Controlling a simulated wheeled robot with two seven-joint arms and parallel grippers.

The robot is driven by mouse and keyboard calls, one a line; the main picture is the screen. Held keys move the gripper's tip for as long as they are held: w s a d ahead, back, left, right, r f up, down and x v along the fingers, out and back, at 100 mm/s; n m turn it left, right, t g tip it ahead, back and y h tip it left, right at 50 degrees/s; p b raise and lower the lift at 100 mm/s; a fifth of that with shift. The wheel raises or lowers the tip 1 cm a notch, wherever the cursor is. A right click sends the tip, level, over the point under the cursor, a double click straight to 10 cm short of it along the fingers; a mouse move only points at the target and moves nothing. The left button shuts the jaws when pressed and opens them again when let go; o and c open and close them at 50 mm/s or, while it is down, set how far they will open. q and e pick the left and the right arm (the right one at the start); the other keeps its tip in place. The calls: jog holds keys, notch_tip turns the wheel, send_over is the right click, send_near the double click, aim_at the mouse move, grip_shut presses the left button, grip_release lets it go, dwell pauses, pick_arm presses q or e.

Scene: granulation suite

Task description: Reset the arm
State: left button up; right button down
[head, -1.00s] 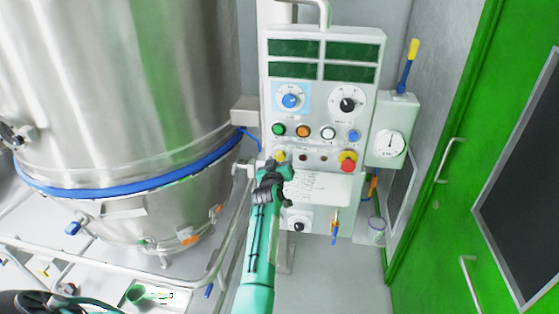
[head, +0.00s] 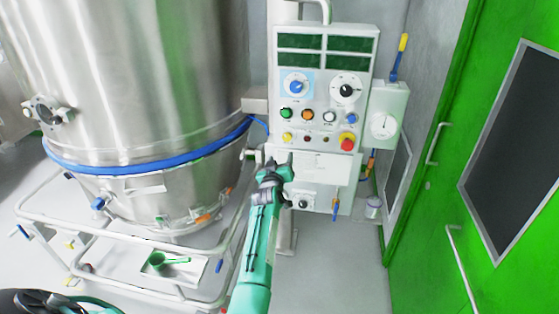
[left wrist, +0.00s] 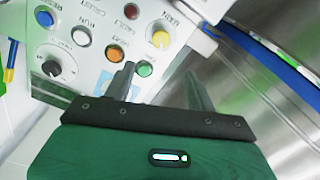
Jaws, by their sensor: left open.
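My left gripper (head: 278,165) is at the end of the teal arm in the head view, just in front of the lower left of the white control panel (head: 313,70). Its two fingers stand apart with nothing between them in the left wrist view (left wrist: 160,88). The yellow button (head: 287,137) shows just above the fingertips in the head view. In the left wrist view the yellow button (left wrist: 160,38) and the green button (left wrist: 145,68) lie beyond the fingers. I see no contact with the panel. My right gripper is in neither view.
A large steel vessel (head: 150,90) with a blue band stands left of the panel. A white rail frame (head: 110,240) surrounds its lower part, with a green scoop (head: 165,261) on a tray. A green door (head: 435,190) is at right.

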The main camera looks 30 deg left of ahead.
pick_arm(q)
jog(key=shift+w+f, duration=0.2)
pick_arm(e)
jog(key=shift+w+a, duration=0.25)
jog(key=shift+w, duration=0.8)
